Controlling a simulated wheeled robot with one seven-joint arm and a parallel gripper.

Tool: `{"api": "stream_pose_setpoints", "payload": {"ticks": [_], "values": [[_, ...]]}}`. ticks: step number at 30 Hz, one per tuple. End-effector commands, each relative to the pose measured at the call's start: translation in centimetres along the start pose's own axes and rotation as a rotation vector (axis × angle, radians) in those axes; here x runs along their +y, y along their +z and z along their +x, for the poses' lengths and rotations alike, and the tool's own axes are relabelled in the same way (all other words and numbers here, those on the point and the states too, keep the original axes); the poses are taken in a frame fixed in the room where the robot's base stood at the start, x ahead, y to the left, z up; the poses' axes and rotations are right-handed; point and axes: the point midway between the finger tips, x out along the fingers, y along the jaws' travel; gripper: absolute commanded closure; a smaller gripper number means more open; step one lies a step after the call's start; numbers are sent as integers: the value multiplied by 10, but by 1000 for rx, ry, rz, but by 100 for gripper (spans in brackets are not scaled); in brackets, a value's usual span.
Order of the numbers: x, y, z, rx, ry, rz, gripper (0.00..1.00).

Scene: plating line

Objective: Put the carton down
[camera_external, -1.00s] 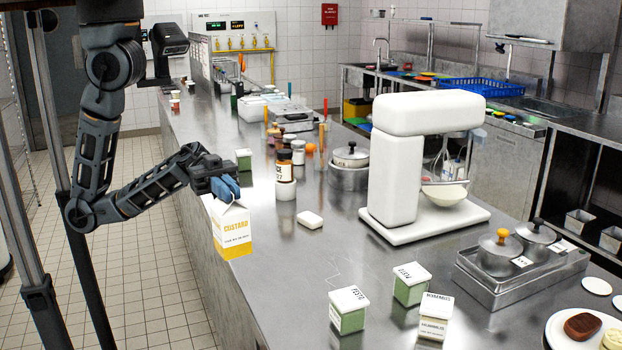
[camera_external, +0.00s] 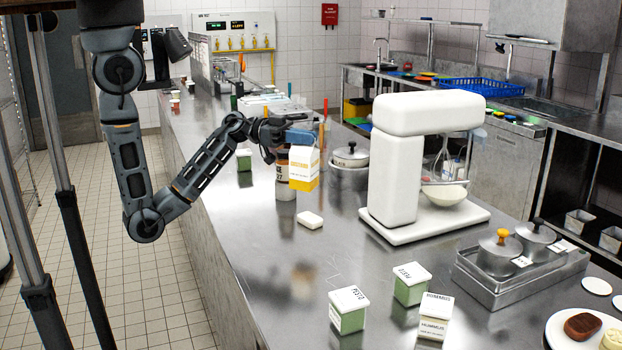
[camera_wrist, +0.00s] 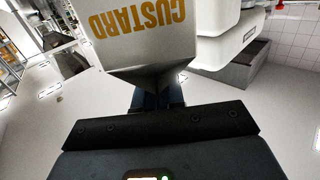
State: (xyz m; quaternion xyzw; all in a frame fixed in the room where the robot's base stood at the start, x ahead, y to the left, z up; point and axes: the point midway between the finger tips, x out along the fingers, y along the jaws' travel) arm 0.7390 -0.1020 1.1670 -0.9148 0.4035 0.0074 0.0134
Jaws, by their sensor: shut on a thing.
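The custard carton (camera_external: 303,167) is white with a yellow band at its bottom. My gripper (camera_external: 300,138) is shut on its top, and the carton hangs upright above the steel counter (camera_external: 270,235), with its blurred reflection below. In the wrist view the carton (camera_wrist: 140,35) fills the upper middle, with the word CUSTARD upside down. My gripper's fingers (camera_wrist: 157,97) show at the carton's gable end. The carton partly hides a dark-lidded jar in the external view.
A white mixer (camera_external: 395,170) stands to the right. A small white block (camera_external: 310,220) lies below the carton. The counter between the block and these tubs is clear.

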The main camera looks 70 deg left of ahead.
Motion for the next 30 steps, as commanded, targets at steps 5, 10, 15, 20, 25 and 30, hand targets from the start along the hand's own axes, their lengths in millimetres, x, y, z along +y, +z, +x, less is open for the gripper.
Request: {"api": "stream_pose_setpoints", "payload": {"ticks": [5,10,15,20,25,30], "values": [[-79,-16,-36,10,-150,-4,100],[-138,-29,-76,20,-274,-15,100],[-183,-32,-118,24,-388,-23,100],[-217,-28,-159,22,-499,-26,100],[-244,-9,-202,20,-631,-34,100],[-250,24,-226,18,-763,-34,100]]}}
